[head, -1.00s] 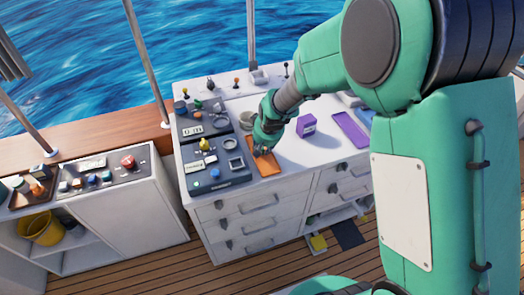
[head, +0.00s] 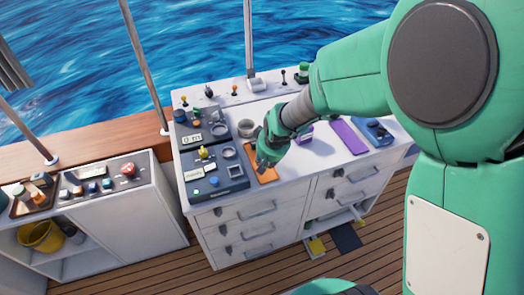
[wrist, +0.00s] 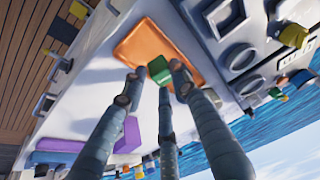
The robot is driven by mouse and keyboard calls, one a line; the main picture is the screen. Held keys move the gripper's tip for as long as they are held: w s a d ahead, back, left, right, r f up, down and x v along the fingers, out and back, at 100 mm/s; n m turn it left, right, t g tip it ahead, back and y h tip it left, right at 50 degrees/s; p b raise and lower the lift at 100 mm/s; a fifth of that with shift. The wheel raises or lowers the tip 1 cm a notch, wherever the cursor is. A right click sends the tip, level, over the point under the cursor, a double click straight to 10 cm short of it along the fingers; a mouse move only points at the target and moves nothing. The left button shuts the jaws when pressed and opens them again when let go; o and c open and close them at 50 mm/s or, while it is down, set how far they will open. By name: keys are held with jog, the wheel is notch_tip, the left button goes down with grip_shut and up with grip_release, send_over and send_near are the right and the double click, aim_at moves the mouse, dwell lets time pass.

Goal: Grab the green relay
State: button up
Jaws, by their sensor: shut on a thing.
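The green relay (wrist: 160,70) is a small green block with light lettering, seen between my fingertips in the wrist view. My gripper (wrist: 158,78) is shut on it, with the fingers around its sides. The orange tray (wrist: 150,45) lies directly behind the relay in that view; I cannot tell whether the relay still touches it. In the head view my gripper (head: 265,163) is over the orange tray (head: 266,177) on the white counter, and the relay is hidden by the fingers.
Dark control panels (head: 217,170) with knobs stand left of the tray. A blue item (head: 376,130) lies farther right. The counter's front middle is clear.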

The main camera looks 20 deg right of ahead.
jog(key=s+p, duration=0.1)
jog(key=s, duration=0.8)
jog(key=shift+s+a+r, duration=0.15)
jog(key=shift+a+r, duration=0.1)
jog(key=shift+r, duration=0.2)
